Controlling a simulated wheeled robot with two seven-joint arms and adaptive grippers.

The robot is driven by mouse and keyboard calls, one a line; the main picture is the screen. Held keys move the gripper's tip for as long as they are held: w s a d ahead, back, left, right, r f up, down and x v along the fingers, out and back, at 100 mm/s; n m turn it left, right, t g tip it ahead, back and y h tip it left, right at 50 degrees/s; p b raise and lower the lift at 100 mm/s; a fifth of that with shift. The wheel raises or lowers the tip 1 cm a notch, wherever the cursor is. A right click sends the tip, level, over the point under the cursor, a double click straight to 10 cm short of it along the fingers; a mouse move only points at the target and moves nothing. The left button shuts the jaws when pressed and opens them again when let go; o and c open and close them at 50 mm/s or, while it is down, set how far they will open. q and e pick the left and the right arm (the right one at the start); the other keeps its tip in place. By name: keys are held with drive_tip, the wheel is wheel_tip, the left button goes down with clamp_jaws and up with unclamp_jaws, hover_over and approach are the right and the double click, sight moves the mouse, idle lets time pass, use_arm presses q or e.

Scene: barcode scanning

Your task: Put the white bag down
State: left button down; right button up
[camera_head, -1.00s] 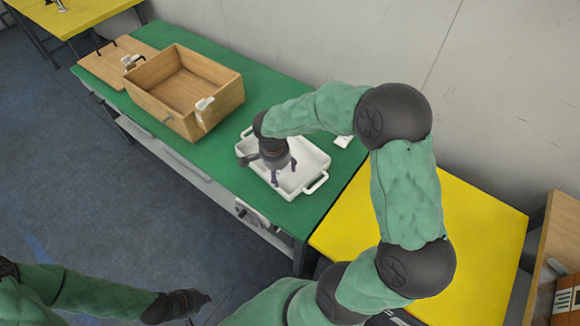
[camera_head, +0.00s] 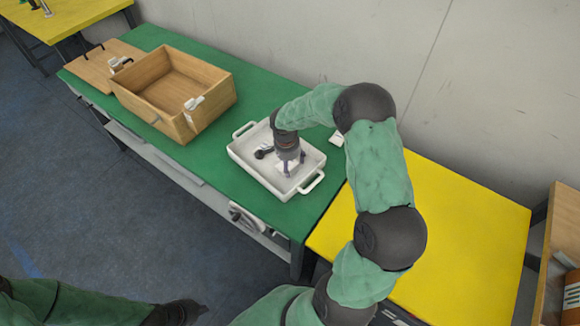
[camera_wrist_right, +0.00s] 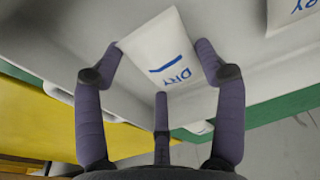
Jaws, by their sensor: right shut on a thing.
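The white bag with blue "DRY" lettering (camera_wrist_right: 165,50) is held between the fingers of my right gripper (camera_wrist_right: 160,70) in the wrist view. In the head view my right gripper (camera_head: 287,166) points down into the white tray (camera_head: 243,168), with a bit of white at its fingertips. I cannot tell whether the bag touches the tray floor. My left gripper (camera_head: 182,312) is at the bottom edge of the head view, away from the table. Its fingers are too unclear to read.
The tray stands on a green table (camera_head: 160,40). An open wooden box (camera_head: 180,95) is to its left. A small white item (camera_head: 337,139) lies right of the tray. Another white piece with blue lettering (camera_wrist_right: 293,14) shows in the wrist view. A yellow table (camera_head: 450,215) adjoins.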

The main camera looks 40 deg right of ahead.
drive_tip(key=shift+f, duration=0.8)
drive_tip(key=shift+r, duration=0.1)
drive_tip(key=shift+f+b, duration=0.25)
drive_tip(key=shift+b, duration=0.05)
drive_tip(key=o, duration=1.2)
drive_tip(key=shift+r, duration=0.1)
drive_tip(key=shift+c, duration=0.2)
